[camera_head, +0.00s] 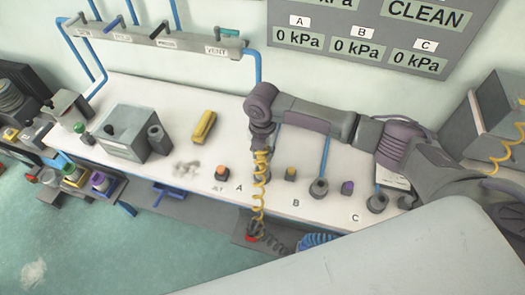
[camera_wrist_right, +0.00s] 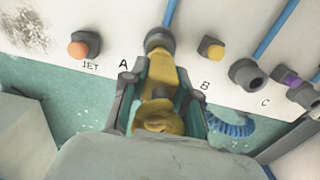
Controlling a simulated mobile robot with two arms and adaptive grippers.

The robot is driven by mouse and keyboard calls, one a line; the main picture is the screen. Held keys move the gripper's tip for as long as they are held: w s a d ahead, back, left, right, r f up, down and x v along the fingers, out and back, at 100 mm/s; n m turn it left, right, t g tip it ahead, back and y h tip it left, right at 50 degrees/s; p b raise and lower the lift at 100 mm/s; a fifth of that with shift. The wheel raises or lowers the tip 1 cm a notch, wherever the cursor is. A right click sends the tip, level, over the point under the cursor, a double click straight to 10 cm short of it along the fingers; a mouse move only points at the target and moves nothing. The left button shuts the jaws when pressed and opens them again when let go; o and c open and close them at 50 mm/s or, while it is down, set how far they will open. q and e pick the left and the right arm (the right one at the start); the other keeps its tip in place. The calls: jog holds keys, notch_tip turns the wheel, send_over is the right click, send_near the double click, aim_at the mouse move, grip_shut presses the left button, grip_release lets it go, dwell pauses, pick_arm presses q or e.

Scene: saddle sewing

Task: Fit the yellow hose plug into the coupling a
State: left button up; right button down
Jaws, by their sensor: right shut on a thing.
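My right gripper (camera_head: 261,153) is shut on the yellow hose plug, which shows best in the right wrist view (camera_wrist_right: 162,78). The right gripper's fingers (camera_wrist_right: 164,88) lie on both sides of the plug. The plug's front end points at the grey round coupling A (camera_wrist_right: 158,38), beside the letter A, and overlaps its near rim in this view. I cannot tell how deep it sits. In the head view, the arm and gripper hide coupling A. The plug's coiled yellow hose (camera_head: 259,196) hangs down past the bench's front edge. My left gripper is not in view.
Coupling B (camera_head: 319,188) and coupling C (camera_head: 376,203) stand to the right, with a yellow-topped button (camera_head: 290,174) and a purple one (camera_head: 347,187). An orange button (camera_head: 221,173) stands to the left. A yellow block (camera_head: 204,126) and a grey box (camera_head: 130,133) lie further left.

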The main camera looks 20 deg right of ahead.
jog(key=shift+f+b, duration=1)
jog(key=shift+f, duration=0.75)
jog(key=c, duration=0.8)
grip_release()
jog(key=shift+r, duration=0.15)
notch_tip(320, 180, up, 12)
jog(key=shift+f, duration=0.15)
jog(key=shift+f, duration=0.1)
